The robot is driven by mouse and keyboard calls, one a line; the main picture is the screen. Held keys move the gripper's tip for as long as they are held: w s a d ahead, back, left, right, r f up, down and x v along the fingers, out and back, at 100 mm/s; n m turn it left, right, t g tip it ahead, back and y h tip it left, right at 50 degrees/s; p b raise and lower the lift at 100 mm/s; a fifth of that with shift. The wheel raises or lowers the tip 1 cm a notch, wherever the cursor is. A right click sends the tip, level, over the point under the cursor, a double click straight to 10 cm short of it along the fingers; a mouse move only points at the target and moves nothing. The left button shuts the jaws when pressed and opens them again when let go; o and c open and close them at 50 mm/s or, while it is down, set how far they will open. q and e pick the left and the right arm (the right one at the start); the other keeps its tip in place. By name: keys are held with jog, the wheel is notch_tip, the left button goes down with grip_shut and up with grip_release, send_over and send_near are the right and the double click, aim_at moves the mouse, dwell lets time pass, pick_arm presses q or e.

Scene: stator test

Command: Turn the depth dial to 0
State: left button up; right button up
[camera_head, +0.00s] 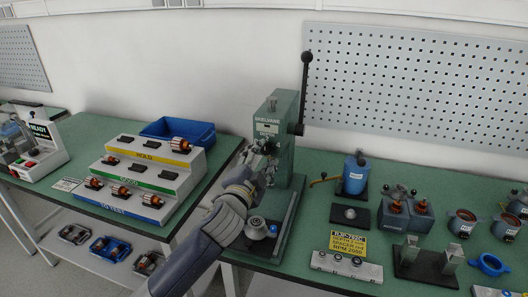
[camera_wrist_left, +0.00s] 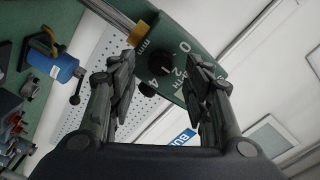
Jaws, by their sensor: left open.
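The depth dial is a black round knob (camera_wrist_left: 162,68) on the green face of the press, with the printed marks 0, 2 and 4 around it in the left wrist view. Which mark it points at is hard to tell. My left gripper (camera_wrist_left: 164,78) is open, with one finger on each side of the dial; contact cannot be made out. In the head view, my left gripper (camera_head: 262,160) is at the front of the green press (camera_head: 284,145), and the dial is hidden behind it. My right gripper is not in view.
The press has a black lever (camera_head: 304,90) on its right side. A tiered parts rack (camera_head: 150,175) and a blue bin (camera_head: 178,131) stand on the left. A blue pot (camera_head: 355,175), a yellow sign (camera_head: 348,243) and several fixtures stand on the right of the green bench.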

aim_at(266, 149)
pick_arm(q)
jog(key=shift+x, duration=1.3)
jog(key=c, duration=1.1)
